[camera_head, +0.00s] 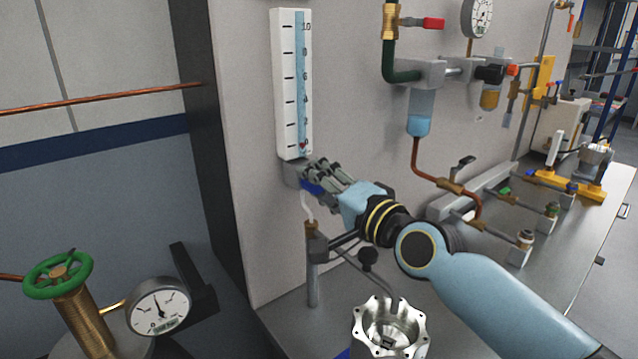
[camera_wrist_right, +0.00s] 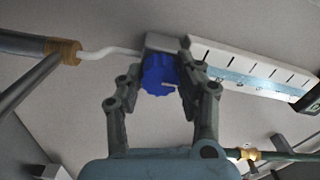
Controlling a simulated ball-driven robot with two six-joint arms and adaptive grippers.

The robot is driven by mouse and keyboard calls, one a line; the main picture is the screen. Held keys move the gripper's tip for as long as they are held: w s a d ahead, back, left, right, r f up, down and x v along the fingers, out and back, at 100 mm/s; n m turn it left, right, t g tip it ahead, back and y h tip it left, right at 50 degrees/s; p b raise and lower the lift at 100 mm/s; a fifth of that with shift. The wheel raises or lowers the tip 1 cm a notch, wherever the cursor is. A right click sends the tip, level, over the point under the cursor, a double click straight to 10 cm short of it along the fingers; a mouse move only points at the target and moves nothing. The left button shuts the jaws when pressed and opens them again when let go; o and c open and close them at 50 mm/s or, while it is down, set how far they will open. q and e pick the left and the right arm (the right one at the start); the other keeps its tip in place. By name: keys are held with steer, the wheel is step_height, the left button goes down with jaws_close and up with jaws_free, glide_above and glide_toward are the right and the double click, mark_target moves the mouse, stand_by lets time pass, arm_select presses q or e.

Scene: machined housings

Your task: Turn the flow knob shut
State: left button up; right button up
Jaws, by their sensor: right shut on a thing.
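The flow knob is a blue ribbed knob (camera_wrist_right: 158,76) on a grey block (camera_wrist_right: 162,42) at the end of the flow meter. In the head view a little of its blue (camera_head: 311,187) shows between the fingers at the foot of the white flow meter (camera_head: 283,90). The meter has a numbered scale and a small red float near the bottom of its tube. My right gripper (camera_wrist_right: 160,82) has a finger on each side of the knob and is shut on it; it also shows in the head view (camera_head: 316,178). My left gripper is in neither view.
A brass-topped post (camera_head: 312,265) and a silver machined housing (camera_head: 390,328) stand below my right arm. A green handwheel (camera_head: 58,274) and a round gauge (camera_head: 159,306) are at lower left. Pipes and valves line the wall and bench to the right.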

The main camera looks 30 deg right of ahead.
steer(key=o, duration=1.1)
steer(key=shift+o, duration=0.2)
steer(key=shift+s, duration=0.2)
steer(key=s, duration=0.4)
steer(key=s+d, duration=0.1)
steer(key=s, duration=0.2)
